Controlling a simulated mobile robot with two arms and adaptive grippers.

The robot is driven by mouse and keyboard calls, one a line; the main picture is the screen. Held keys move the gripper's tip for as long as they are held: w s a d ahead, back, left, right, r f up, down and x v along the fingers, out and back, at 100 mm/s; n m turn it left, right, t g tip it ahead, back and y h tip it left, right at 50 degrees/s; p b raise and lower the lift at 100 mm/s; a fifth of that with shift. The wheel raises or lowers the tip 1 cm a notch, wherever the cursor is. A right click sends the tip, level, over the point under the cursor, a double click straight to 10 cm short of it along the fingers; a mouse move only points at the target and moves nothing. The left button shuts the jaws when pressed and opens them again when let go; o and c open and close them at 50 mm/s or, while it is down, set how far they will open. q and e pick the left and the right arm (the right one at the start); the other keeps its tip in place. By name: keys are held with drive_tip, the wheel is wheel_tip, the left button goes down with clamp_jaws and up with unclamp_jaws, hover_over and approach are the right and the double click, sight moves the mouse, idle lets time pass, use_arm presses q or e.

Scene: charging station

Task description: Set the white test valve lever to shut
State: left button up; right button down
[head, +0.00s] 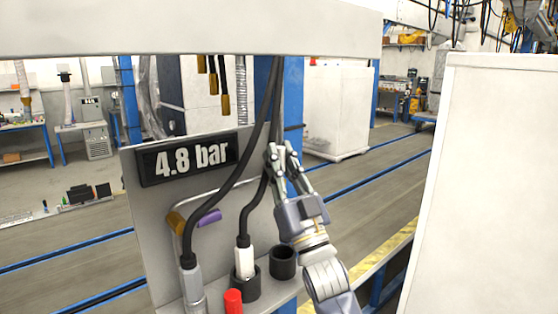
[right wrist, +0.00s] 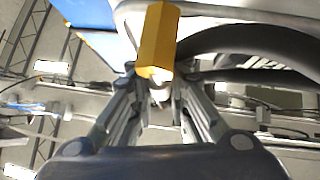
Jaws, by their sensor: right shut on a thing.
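My right gripper (head: 279,154) is raised in front of the right edge of the grey panel (head: 150,235), close to a black hose. In the right wrist view its fingers (right wrist: 159,98) come together on a small white piece, which looks like the white test valve lever (right wrist: 160,91). Most of that lever is hidden by the fingers, and its angle cannot be told. A yellow faceted bar (right wrist: 158,40) stands just beyond the fingertips. The panel's display (head: 188,158) reads 4.8 bar. My left gripper is not in view.
Black hoses (head: 245,150) hang in front of the panel down to connectors. An orange grip (head: 176,222) and a purple grip (head: 208,217) sit on the panel. Below are an empty black socket (head: 283,262) and a red-capped part (head: 233,301). A white cabinet (head: 490,190) stands at right.

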drive_tip(key=c, duration=1.5)
unclamp_jaws()
drive_tip(key=shift+s+d+f, duration=0.15)
drive_tip(key=shift+s+f, duration=0.15)
drive_tip(key=shift+f, duration=0.2)
drive_tip(key=v, duration=1.1)
